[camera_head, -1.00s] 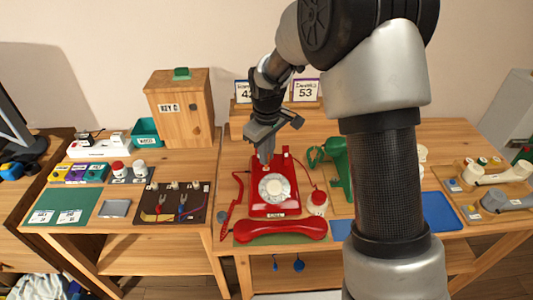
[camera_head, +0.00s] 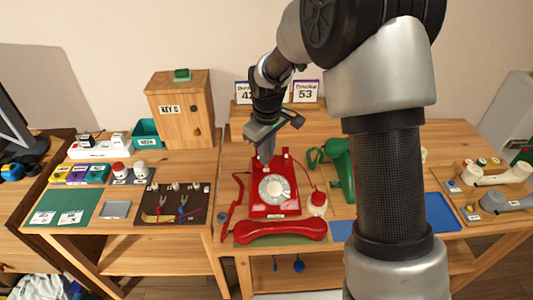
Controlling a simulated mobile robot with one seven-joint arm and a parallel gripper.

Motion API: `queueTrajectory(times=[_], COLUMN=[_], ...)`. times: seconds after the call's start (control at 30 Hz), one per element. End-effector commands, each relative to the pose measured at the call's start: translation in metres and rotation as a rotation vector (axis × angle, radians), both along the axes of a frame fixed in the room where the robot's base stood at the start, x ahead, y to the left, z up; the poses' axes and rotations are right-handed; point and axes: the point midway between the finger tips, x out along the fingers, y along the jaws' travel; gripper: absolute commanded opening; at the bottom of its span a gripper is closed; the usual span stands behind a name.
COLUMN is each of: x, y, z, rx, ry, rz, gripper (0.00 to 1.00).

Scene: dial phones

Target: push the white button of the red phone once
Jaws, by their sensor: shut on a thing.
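The red phone (camera_head: 258,200) with its white dial stands on the middle table. Its red handset (camera_head: 280,231) lies off the cradle, in front of the phone. A small post with a pale top (camera_head: 286,152) stands at the back right of the phone. My gripper (camera_head: 265,159) points down at the back left of the phone's top, at or just above it. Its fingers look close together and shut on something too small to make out. They hide that part of the phone, and I cannot tell whether a white button there is pressed.
A red-and-white bottle-like thing (camera_head: 317,203) stands right of the phone. A green phone (camera_head: 341,168) is partly behind my arm. A wooden box (camera_head: 181,108) and a dark tool board (camera_head: 171,204) are at left. Two number signs stand behind.

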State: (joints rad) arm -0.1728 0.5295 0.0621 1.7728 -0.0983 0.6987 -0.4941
Motion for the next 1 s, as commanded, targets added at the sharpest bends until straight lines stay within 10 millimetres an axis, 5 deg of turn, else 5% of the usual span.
queueTrajectory(times=[0.47, 1.0], x=[-0.019, -0.023], y=[0.0, 0.0], z=[0.045, 0.046], rx=[0.0, -0.001], ry=[-0.001, 0.004], rz=[0.0, 0.0], gripper=[0.0, 0.0])
